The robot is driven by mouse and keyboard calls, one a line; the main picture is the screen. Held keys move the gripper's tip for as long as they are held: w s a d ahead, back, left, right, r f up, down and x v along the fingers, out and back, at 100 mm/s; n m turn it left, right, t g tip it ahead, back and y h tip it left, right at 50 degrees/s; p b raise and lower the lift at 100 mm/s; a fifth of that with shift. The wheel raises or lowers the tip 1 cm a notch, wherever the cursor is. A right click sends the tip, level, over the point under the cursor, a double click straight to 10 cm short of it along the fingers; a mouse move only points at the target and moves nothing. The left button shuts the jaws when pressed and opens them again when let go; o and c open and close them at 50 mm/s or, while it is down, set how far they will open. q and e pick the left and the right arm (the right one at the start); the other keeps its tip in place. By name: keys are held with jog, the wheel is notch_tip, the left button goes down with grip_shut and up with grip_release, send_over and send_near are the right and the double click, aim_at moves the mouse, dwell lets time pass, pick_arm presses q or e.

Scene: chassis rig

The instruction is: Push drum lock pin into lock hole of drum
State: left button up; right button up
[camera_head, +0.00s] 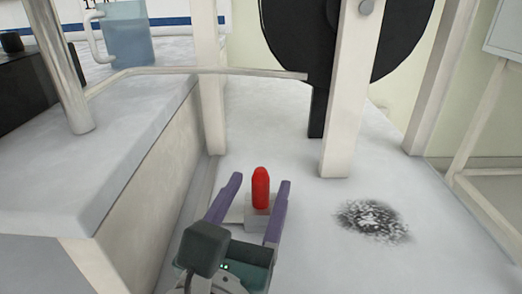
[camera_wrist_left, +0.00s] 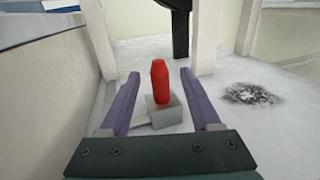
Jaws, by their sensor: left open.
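The red lock pin (camera_head: 261,188) stands upright on a small light grey block (camera_head: 257,218) on the white surface. It also shows in the left wrist view (camera_wrist_left: 160,82), with the grey block (camera_wrist_left: 168,113) under it. My left gripper (camera_head: 259,184) is open, with its purple fingers on either side of the pin and block. In the left wrist view the left gripper (camera_wrist_left: 159,74) shows gaps between the fingers and the pin. The black drum (camera_head: 400,35) is at the back, partly hidden behind a cream post. I cannot make out its lock hole. My right gripper is not in view.
Cream posts (camera_head: 348,95) stand behind the pin. A thin bar (camera_head: 240,71) crosses at the back. A raised white ledge (camera_head: 95,180) with a blue jug (camera_head: 128,35) is on the left. A dark speckled patch (camera_head: 372,220) marks the otherwise clear surface on the right.

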pick_arm(q)
grip_shut()
dwell(0.4)
